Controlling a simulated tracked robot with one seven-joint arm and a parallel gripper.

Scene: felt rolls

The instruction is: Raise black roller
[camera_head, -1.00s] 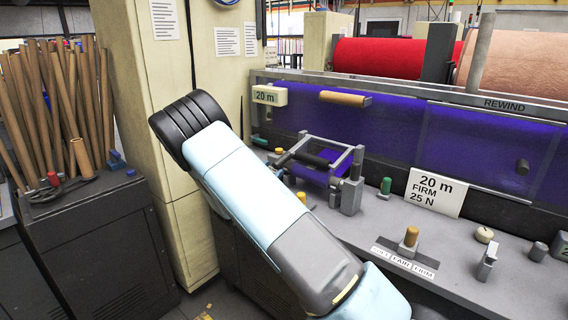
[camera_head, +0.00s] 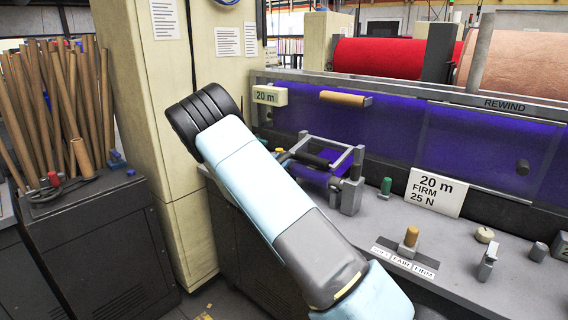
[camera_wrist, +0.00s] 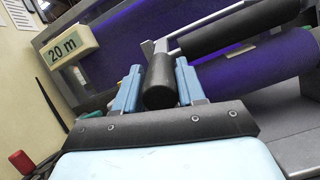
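The black roller (camera_head: 312,159) lies across a grey metal frame (camera_head: 330,145) over the purple felt. In the wrist view the black roller (camera_wrist: 240,28) runs across the upper right. My gripper (camera_wrist: 160,82) has its two blue fingers on either side of a short black grip (camera_wrist: 160,74) at the near left end of the frame. The fingers lie very close to the grip; whether they press on it is unclear. In the head view my own arm hides the gripper and the grip.
A "20 m" sign (camera_head: 270,95) is on the machine at upper left of the frame. Cardboard tubes (camera_head: 75,100) fill the far left.

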